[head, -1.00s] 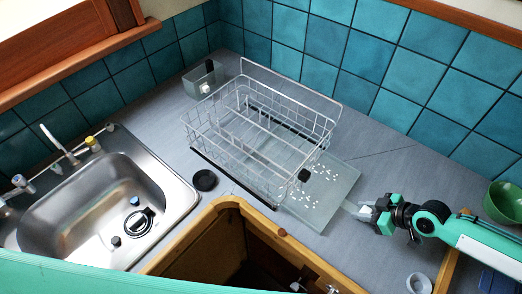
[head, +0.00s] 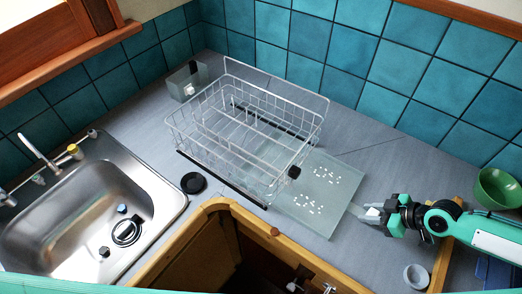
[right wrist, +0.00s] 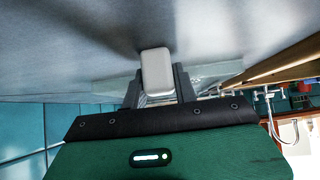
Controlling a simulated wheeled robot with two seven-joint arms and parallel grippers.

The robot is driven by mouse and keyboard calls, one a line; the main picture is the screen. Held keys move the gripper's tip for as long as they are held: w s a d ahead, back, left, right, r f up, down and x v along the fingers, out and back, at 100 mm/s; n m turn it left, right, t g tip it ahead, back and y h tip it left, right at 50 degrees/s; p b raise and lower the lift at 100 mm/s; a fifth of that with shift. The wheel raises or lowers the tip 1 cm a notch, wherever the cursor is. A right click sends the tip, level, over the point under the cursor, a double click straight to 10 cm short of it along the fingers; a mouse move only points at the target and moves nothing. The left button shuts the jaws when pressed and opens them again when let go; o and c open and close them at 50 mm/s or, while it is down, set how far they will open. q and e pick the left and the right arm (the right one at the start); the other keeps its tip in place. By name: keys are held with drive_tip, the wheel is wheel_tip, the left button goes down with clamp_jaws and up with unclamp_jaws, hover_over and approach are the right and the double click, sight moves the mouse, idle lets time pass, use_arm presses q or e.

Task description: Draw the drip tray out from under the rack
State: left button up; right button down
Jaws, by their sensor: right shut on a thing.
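The drip tray (head: 325,192) is a flat pale grey-green sheet with white marks. Its right part lies on the counter, clear of the wire rack (head: 205,128), and its left part is under the rack, seen through the wires. My right gripper (head: 366,213) is at the tray's right edge, shut on its small tab. In the right wrist view the pale tab (right wrist: 157,72) sits between the fingers and partly hides them. The rack stands upright, with a dark knob at its right corner. My left gripper is not in view.
A steel sink (head: 85,215) is at the left, with a black round lid (head: 193,183) between it and the rack. A green bowl (head: 497,190) and a small grey cup (head: 416,277) are near my right arm. A wooden-edged opening (head: 225,245) lies in front of the rack.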

drive_tip(key=shift+s+d+f+b, duration=0.1)
drive_tip(key=shift+s+d+b, duration=0.4)
drive_tip(key=shift+d+b, duration=0.25)
drive_tip(key=shift+s+d+f+b, duration=0.1)
drive_tip(key=shift+s+d+b, duration=0.45)
drive_tip(key=shift+d+b, duration=0.2)
drive_tip(key=shift+s+d+b, duration=0.5)
drive_tip(key=shift+d+b, duration=0.15)
drive_tip(key=shift+d, duration=0.2)
drive_tip(key=shift+s+d+r+b, duration=0.2)
drive_tip(key=shift+s+d+b, duration=0.4)
drive_tip(key=shift+d, duration=0.3)
drive_tip(key=c, duration=1)
unclamp_jaws()
drive_tip(key=shift+d+r, duration=0.1)
